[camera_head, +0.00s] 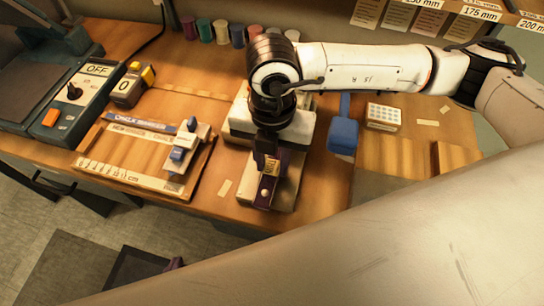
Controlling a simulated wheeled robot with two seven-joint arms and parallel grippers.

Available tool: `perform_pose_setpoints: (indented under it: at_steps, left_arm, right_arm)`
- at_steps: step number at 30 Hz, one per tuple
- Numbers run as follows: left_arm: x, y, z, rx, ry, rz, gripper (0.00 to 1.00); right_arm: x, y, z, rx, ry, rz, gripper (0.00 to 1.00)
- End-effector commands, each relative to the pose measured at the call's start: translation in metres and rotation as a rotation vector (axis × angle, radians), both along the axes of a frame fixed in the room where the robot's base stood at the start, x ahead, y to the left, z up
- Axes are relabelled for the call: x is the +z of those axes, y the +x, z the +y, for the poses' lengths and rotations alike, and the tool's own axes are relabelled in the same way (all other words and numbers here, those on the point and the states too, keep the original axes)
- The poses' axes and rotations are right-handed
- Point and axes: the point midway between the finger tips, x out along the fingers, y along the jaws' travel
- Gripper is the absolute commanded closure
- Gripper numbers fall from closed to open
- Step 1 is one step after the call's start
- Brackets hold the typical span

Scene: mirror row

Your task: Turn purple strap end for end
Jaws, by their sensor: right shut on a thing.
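My right gripper (266,164) reaches down from the arm that comes in from the right. It is shut on the purple strap (264,196) near the strap's far part. The strap's near part shows below the fingers, with a pale round spot on it. The strap is over a pale block-like fixture (288,192) at the front of the bench; I cannot tell whether it touches it. The strap's far end is hidden by the gripper. My left gripper is not in view.
A wooden board with a blue-tipped slider (178,155) lies left of the fixture. A control box marked OFF (88,82) and a counter showing 0 (132,85) stand further left. A blue block (343,135) is right of it. Colored spools (222,32) line the back.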

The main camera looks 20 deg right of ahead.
Motion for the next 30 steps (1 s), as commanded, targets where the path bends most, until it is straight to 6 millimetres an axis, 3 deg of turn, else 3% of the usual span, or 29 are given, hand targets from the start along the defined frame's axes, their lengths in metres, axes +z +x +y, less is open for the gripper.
perform_pose_setpoints:
  at_steps: [28,29,30]
  left_arm:
    - [-0.012,0.001,0.000,0.002,0.000,-0.002,1.00]
    - [-0.011,0.001,0.000,0.002,0.000,-0.002,1.00]
    - [-0.011,0.001,0.000,0.002,0.000,-0.002,1.00]
  right_arm:
    - [-0.013,0.000,0.000,0.001,0.001,-0.001,0.95]
    - [-0.011,0.000,0.000,0.001,0.000,-0.001,0.68]
    - [-0.011,0.000,0.000,0.001,0.000,-0.001,0.61]
